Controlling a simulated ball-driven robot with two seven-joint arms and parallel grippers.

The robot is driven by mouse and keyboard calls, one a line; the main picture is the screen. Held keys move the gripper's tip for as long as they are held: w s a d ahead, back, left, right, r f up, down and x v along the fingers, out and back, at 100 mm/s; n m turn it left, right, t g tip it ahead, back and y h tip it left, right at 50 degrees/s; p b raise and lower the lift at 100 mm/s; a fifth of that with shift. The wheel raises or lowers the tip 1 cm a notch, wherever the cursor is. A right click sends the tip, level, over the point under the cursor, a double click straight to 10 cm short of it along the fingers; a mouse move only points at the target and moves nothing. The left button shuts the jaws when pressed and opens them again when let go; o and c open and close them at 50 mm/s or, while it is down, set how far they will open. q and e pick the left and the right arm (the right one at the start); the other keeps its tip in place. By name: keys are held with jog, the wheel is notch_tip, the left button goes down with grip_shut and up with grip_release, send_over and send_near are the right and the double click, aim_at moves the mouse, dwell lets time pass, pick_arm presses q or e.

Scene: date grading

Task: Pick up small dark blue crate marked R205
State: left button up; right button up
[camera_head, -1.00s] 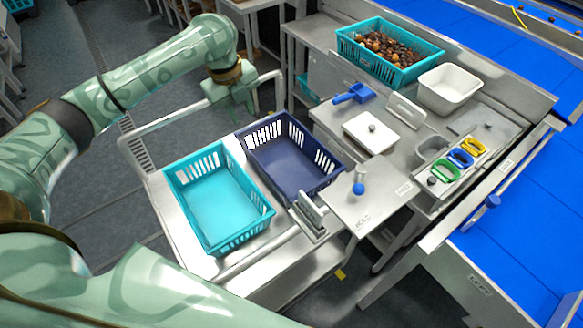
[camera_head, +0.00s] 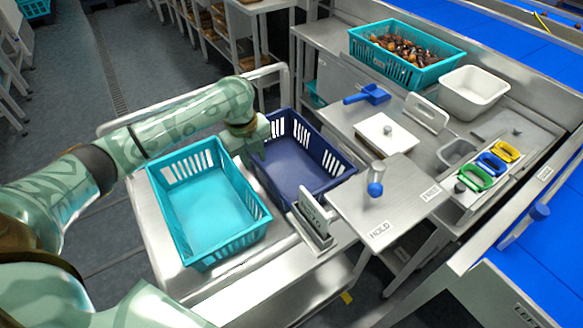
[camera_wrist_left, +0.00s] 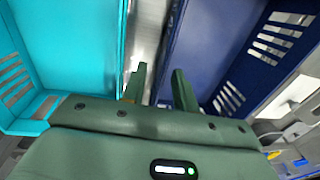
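The small dark blue crate (camera_head: 300,171) stands empty on a steel cart, right of a teal crate; it also fills the right of the left wrist view (camera_wrist_left: 206,42). I cannot read an R205 mark on it. My left gripper (camera_head: 258,150) is at the dark blue crate's left side, by the teal crate. In the left wrist view its fingers (camera_wrist_left: 158,86) are apart, with the crate's near wall seemingly between them. Whether they touch the wall is unclear. My right gripper is out of view.
The teal crate (camera_head: 163,205) stands close beside the dark blue one. A small upright holder (camera_head: 314,222) is at the cart's right front.

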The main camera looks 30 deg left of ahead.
aim_at(260, 173)
pick_arm(q)
jog(key=f+b, duration=0.1)
jog(key=f, duration=0.1)
jog(key=w+f+b, duration=0.1)
jog(key=f+b, duration=0.1)
jog(key=f, duration=0.1)
jog(key=shift+w+d+f, duration=0.15)
jog(key=shift+d+f, duration=0.05)
jog(key=shift+f, duration=0.15)
jog(key=shift+r, duration=0.2)
grip_shut()
